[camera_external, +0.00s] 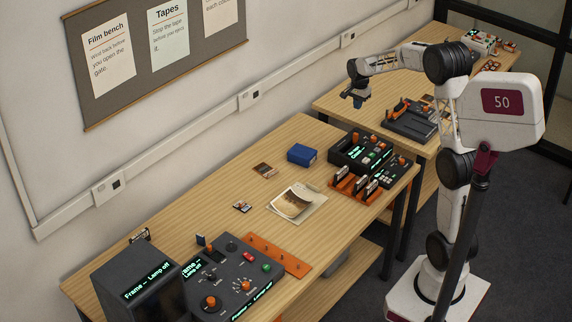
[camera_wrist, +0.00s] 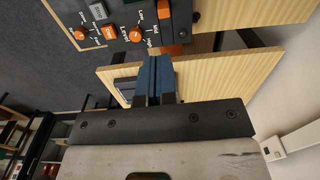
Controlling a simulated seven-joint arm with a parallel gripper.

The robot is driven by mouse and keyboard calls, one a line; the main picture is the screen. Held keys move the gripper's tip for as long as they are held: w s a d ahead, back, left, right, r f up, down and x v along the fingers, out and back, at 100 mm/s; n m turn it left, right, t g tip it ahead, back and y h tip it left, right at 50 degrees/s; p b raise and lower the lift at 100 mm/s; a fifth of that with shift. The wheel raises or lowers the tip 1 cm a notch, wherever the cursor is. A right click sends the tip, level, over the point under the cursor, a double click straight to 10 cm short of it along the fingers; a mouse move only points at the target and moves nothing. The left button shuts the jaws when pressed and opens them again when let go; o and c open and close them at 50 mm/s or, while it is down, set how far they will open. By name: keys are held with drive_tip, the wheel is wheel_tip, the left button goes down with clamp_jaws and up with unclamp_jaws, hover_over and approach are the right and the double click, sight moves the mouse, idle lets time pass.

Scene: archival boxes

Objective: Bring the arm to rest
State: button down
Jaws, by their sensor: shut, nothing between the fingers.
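My arm (camera_external: 448,105) rises from its base at the right of the external view and reaches left over the gap between the two wooden tables. My gripper (camera_external: 357,102) hangs at the end of the arm, pointing down, above the near-left corner of the far table (camera_external: 335,100). In the wrist view my gripper (camera_wrist: 154,75) shows its two blue fingertips pressed together, with nothing between them. It touches nothing that I can see.
On the near table (camera_external: 225,190) stand a blue box (camera_external: 302,155), a black console (camera_external: 362,152), a photo on a folder (camera_external: 296,202), and a monitor (camera_external: 140,285) with a control panel (camera_external: 230,275). A dark device (camera_external: 410,122) sits on the far table.

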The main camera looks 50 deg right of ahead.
drive_tip(key=s+a+r+n+t, duration=0.1)
drive_tip(key=s+a+r+n, duration=0.35)
drive_tip(key=s+a, duration=0.55)
drive_tip(key=s+a+r+n, duration=0.4)
drive_tip(key=s+a+r, duration=0.15)
drive_tip(key=a, duration=0.85)
drive_tip(key=s+a+f+n, duration=0.1)
drive_tip(key=s+a+n, duration=0.3)
drive_tip(key=s, duration=0.7)
drive_tip(key=s+a+f+n+t, duration=0.1)
drive_tip(key=s+a+f+n, duration=0.1)
drive_tip(key=s+a+n, duration=0.3)
drive_tip(key=s+a, duration=0.3)
drive_tip(key=s, duration=0.3)
drive_tip(key=shift+a+f+t, duration=0.25)
drive_tip(key=shift+a+t, duration=0.05)
drive_tip(key=shift+a, duration=0.1)
idle(1.0)
